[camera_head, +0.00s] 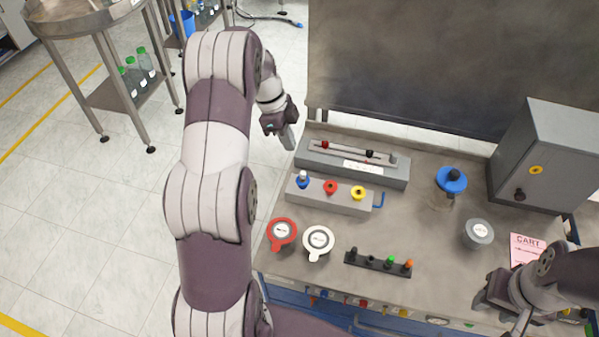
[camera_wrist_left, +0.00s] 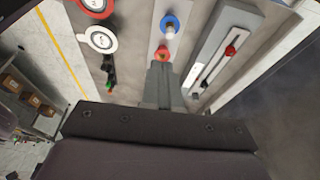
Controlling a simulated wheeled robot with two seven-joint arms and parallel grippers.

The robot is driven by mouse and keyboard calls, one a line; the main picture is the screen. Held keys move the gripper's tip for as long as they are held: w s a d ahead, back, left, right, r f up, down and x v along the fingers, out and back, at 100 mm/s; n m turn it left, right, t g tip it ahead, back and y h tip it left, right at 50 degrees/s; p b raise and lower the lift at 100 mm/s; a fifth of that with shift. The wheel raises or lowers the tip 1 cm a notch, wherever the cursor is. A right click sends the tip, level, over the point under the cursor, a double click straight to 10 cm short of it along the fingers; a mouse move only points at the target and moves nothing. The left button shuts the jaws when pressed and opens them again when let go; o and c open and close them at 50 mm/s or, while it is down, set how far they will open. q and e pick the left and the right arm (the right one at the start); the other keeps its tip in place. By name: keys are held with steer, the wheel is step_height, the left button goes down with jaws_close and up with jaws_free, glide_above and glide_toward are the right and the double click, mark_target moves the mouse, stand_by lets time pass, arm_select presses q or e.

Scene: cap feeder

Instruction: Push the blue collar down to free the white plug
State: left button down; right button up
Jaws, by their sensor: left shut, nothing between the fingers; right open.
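The blue collar (camera_head: 303,183) sits at the left end of a grey block, with the white plug (camera_head: 303,174) standing upright in its middle. In the left wrist view the blue collar (camera_wrist_left: 169,20) and the white plug (camera_wrist_left: 169,29) show near the top, beyond the fingertips. My left gripper (camera_head: 290,142) is shut and empty, above and behind the block's left end, apart from the collar. Its fingers (camera_wrist_left: 159,68) show shut in the wrist view. My right gripper (camera_head: 505,315) is open at the lower right of the bench, far from the collar.
The same block (camera_head: 330,201) carries a red collar (camera_head: 331,187) and a yellow collar (camera_head: 358,192). A grey slider rail unit (camera_head: 345,172) stands behind it. Red (camera_head: 282,233) and white (camera_head: 318,240) round lids lie in front. A grey cabinet (camera_head: 545,155) stands right.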

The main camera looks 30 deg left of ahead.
arm_select(q)
steer(key=s+b+x, duration=0.1)
steer(key=b+x, duration=0.6)
steer(key=x, duration=0.1)
steer(key=p, duration=0.3)
glide_above(299, 185)
step_height(299, 185, down, 4)
steer(key=shift+f, duration=0.85)
